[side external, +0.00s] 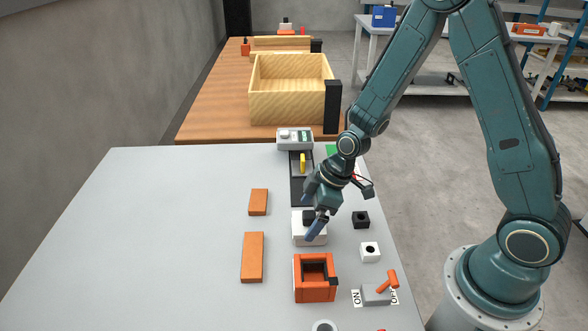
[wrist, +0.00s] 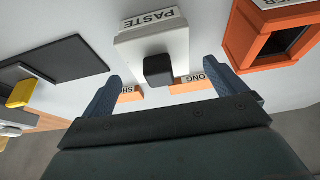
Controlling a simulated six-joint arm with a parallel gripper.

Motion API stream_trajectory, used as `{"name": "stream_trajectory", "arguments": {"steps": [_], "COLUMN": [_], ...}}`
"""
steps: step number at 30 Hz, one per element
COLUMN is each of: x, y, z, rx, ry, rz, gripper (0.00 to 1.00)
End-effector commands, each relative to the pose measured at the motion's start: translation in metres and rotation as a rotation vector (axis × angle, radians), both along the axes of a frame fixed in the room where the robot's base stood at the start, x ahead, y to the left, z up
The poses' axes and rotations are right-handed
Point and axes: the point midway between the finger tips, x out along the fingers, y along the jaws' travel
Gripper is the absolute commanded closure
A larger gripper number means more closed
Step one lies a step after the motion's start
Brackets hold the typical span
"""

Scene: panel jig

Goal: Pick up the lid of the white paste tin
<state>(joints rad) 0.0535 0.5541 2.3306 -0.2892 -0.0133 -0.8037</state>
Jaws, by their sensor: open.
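The white paste tin (side external: 309,238) stands on the grey table, and in the wrist view (wrist: 135,45) it carries a "PASTE" label. Its lid has a black block-shaped knob (side external: 308,217), which shows in the wrist view (wrist: 158,70) in the middle of the tin's top. My gripper (side external: 311,212) is open and empty, close over the tin. In the wrist view its two blue fingers (wrist: 162,72) lie apart to the left and right of the knob. I cannot tell whether a finger touches it. The lid's seam is not clear.
An orange open-topped box (side external: 315,290) stands in front of the tin. Orange bars (side external: 252,257) lie to its left, and black (side external: 361,220) and white (side external: 370,252) holed blocks to its right. A dark tray (side external: 297,192) with a yellow piece is behind. The table's left side is clear.

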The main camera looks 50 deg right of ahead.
Motion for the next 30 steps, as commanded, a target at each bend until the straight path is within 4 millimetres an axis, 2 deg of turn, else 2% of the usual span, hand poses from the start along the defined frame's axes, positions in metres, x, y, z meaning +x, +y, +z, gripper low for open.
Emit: {"name": "stream_trajectory", "arguments": {"steps": [6, 20, 21, 28, 30], "x": [0.0022, 0.0020, 0.0021, 0.0019, 0.0021], "y": [0.0023, 0.0023, 0.0022, 0.0022, 0.0022], "z": [-0.0082, -0.0082, -0.0082, -0.0081, -0.0081], "rx": [0.000, -0.001, -0.001, 0.000, 0.000], "ry": [0.000, 0.001, 0.001, 0.001, 0.000], "rz": [0.000, 0.000, 0.000, -0.001, 0.000], "gripper": [0.04, 0.04, 0.06, 0.51, 0.52]}}
